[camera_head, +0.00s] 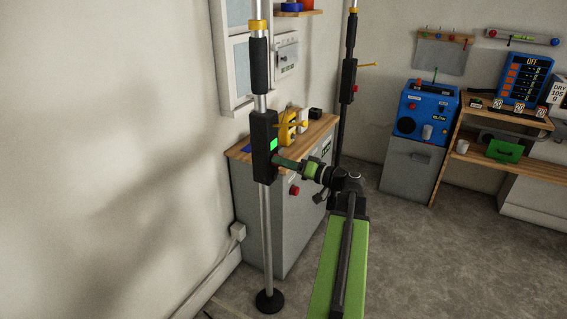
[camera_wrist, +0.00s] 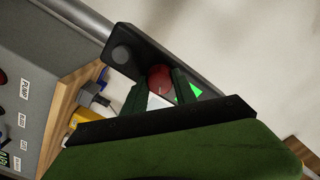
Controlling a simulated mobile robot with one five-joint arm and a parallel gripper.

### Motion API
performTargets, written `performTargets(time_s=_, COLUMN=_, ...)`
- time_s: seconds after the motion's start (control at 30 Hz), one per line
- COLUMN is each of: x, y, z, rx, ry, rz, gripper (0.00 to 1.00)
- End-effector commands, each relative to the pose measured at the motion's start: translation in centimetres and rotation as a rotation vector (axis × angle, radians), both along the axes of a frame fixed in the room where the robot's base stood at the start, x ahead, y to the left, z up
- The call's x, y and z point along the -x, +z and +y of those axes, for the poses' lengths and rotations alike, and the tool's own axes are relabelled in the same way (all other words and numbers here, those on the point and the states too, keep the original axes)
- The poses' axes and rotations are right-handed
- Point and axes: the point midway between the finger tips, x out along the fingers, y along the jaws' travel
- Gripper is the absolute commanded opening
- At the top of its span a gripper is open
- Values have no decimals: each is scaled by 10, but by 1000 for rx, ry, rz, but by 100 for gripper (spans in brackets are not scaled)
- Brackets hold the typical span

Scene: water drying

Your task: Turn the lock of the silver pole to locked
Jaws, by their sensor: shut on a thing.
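The silver pole (camera_head: 267,235) stands upright at left of centre in the head view, on a round black foot. Its black lock box (camera_head: 262,150) carries a lit green patch (camera_head: 273,144). My gripper (camera_head: 277,161) reaches the box from the right, just below that patch. In the wrist view the lock box (camera_wrist: 125,55) runs diagonally, with a round red knob (camera_wrist: 159,77) and the green patch (camera_wrist: 189,93). My gripper's dark green fingers (camera_wrist: 159,88) stand on either side of the red knob, shut on it. The fingers partly cover the knob, and its turn mark cannot be made out.
A grey cabinet (camera_head: 250,205) with a wooden top stands behind the pole, with a yellow tool (camera_head: 288,128) on it. A dark second pole (camera_head: 345,115) stands farther back. A blue machine (camera_head: 425,113) and wooden desk (camera_head: 450,150) are at right. Floor right of my arm is clear.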

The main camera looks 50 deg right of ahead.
Motion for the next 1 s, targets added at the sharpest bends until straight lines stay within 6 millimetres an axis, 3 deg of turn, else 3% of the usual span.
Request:
performTargets(time_s=0.5, x=0, y=0, z=-1, rx=-417, ry=-3, rz=101, gripper=0)
performTargets(time_s=1.0, x=0, y=0, z=-1, rx=-576, ry=-2, rz=141, gripper=0)
